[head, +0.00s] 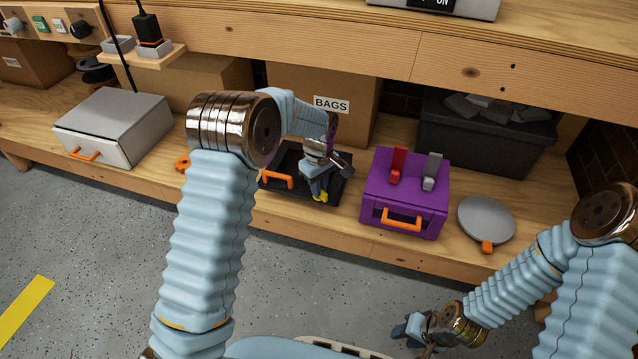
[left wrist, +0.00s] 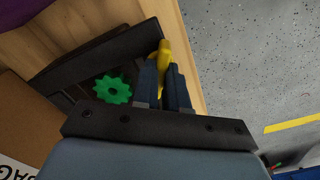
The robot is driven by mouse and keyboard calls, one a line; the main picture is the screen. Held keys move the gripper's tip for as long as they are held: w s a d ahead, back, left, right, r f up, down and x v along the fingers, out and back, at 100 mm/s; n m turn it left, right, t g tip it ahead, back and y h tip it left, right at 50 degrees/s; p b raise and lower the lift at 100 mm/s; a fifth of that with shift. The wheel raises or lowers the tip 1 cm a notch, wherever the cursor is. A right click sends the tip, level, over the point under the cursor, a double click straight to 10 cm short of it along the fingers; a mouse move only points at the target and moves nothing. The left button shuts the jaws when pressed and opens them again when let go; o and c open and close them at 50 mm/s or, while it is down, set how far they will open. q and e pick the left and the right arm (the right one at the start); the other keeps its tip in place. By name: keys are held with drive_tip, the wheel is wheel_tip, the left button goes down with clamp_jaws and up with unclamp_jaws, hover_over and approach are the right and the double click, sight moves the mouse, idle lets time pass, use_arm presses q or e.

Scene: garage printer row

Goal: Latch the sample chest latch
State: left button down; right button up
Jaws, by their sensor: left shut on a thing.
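A black chest (head: 268,161) with an orange handle (head: 277,181) sits on the low wooden shelf, partly hidden by my left arm. I take it as the sample chest; no label shows. A small yellow piece, seemingly its latch (head: 321,197), is at its front. My left gripper (head: 319,187) is shut on this yellow latch, which also shows between the fingers in the left wrist view (left wrist: 164,52). A green gear-shaped piece (left wrist: 112,89) shows within the chest's dark outline. My right gripper (head: 408,332) is low in front of the shelf, away from the chest; its jaw opening is unclear.
A purple box (head: 376,183) with red and grey levers stands just right of the black chest. A round grey pan-like thing (head: 486,220) lies further right, a white box (head: 118,122) far left. A cardboard BAGS box (head: 352,122) stands behind. The floor in front is open.

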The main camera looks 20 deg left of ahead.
use_arm(q)
drive_tip(key=m+p, duration=0.1)
drive_tip(key=m, duration=0.4)
drive_tip(key=shift+m, duration=0.3)
drive_tip(key=m, duration=0.5)
drive_tip(key=shift+m+p, duration=0.3)
drive_tip(key=c, duration=1.2)
unclamp_jaws()
drive_tip(key=shift+o, duration=0.2)
wheel_tip(320, 180, up, 8)
drive_tip(key=shift+f+p, duration=0.25)
drive_tip(key=shift+p, duration=0.2)
